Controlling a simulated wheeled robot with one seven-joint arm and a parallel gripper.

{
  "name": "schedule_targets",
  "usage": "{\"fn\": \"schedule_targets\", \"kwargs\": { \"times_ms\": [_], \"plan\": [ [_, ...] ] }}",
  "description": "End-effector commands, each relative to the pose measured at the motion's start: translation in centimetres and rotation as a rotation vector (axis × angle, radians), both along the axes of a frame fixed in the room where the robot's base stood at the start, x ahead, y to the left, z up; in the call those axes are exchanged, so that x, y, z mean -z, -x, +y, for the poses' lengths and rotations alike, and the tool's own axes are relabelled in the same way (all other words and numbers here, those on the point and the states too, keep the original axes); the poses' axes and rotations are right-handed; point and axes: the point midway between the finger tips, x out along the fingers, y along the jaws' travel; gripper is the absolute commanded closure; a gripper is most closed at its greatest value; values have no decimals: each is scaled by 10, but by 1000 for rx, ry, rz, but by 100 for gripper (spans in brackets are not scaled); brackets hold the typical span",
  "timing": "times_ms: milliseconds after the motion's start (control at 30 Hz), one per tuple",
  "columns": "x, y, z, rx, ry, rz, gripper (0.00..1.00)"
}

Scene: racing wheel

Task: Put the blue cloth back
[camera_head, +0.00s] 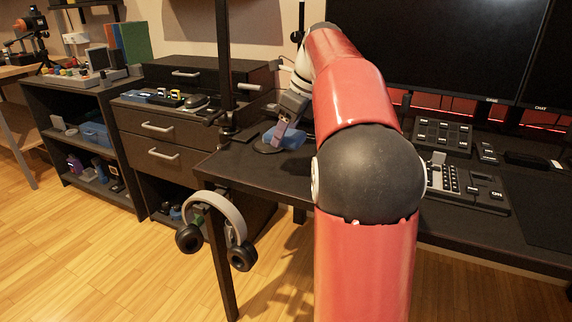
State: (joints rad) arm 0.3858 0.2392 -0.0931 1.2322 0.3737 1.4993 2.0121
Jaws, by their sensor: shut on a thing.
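The blue cloth (292,139) is a small blue bundle at the far left part of the black desk (262,172). My gripper (280,137) points down at it and is shut on it. The fingers cover part of the cloth. A dark round base (266,147) shows just beside and under the cloth. I cannot tell whether the cloth touches the desk or is held slightly above it.
My red arm hides the desk's middle. A black post (226,60) rises left of my gripper. Headphones (222,222) hang at the desk's left end. A drawer cabinet (165,150) and shelf (85,100) stand left. A button box (442,135) and monitors (450,50) are right.

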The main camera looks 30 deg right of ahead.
Motion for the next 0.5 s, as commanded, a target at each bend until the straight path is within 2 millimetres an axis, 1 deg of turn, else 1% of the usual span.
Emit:
{"fn": "schedule_targets", "kwargs": {
  "times_ms": [33,100,200,367,500],
  "plan": [
    [15,1,0,0,-1,2,60],
    [28,1,0,0,-1,1,60],
    [38,0,0,0,0,0,60],
    [47,0,0,0,-1,-1,60],
    [67,0,0,-1,-1,1,60]
  ]
}}
